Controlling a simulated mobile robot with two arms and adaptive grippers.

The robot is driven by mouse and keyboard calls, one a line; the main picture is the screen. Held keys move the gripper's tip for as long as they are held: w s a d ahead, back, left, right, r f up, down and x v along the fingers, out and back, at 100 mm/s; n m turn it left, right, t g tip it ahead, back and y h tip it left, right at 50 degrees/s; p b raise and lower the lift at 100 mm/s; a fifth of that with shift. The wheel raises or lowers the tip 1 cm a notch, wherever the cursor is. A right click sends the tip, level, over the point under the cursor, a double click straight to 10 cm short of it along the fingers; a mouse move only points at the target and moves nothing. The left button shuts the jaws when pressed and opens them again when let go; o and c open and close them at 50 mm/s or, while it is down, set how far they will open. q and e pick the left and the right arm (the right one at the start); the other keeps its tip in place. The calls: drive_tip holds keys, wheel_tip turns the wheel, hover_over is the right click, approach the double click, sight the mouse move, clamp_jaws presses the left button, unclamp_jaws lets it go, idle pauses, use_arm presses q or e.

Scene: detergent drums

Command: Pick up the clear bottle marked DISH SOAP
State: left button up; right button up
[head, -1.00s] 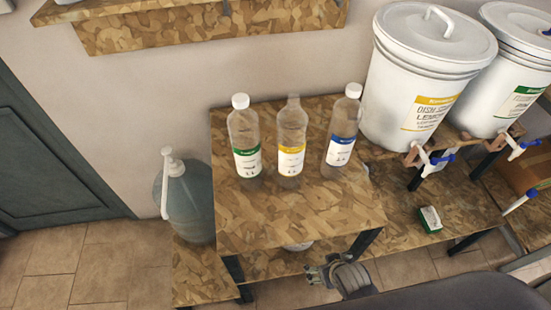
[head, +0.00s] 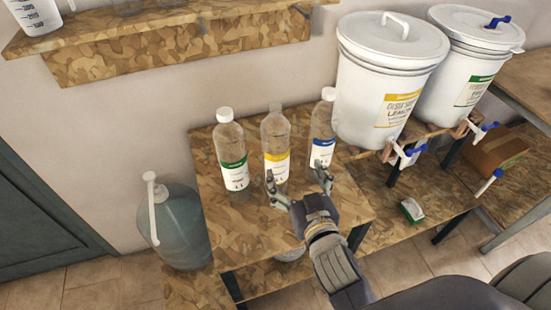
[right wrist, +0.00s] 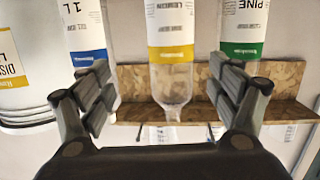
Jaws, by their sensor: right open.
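Three clear bottles stand upright in a row on a wood-board table. The middle one (head: 275,135) has a yellow label and no white cap; its small print is unreadable, but the drum with a matching yellow label reads DISH SOAP. The green-label bottle (head: 231,155) is left of it, the blue-label bottle (head: 322,130) right. My right gripper (head: 298,185) is open and empty in front of the middle and blue-label bottles. In the right wrist view, upside down, the yellow-label bottle (right wrist: 172,50) shows between the spread fingers (right wrist: 165,90), apart from them. My left gripper is out of view.
Two white drums with taps, a yellow-label one (head: 385,75) and a green-label one (head: 470,60), stand to the right. A large blue-tinted pump jug (head: 178,225) stands at left. A wooden shelf (head: 170,45) hangs above. A green-and-white block (head: 411,210) lies lower right.

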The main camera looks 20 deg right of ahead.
sight(278, 144)
drive_tip(key=shift+t+y, duration=0.4)
drive_tip(key=shift+t, duration=0.4)
drive_tip(key=w+r, duration=0.1)
drive_tip(key=w, duration=0.1)
drive_tip(key=w+a+r+p, duration=0.1)
drive_tip(key=w, duration=0.1)
drive_tip(key=w+r, duration=0.1)
drive_tip(key=w, duration=0.1)
drive_tip(key=shift+w+a+r+p, duration=0.1)
drive_tip(key=shift+a+r+p, duration=0.25)
drive_tip(key=w, duration=0.1)
drive_tip(key=w+p, duration=0.1)
drive_tip(key=w, duration=0.1)
drive_tip(key=w+p, duration=0.1)
drive_tip(key=shift+w+d+r, duration=0.1)
drive_tip(key=shift+w+d, duration=0.15)
drive_tip(key=shift+w, duration=0.4)
drive_tip(key=shift+s, duration=0.1)
drive_tip(key=c, duration=1.2)
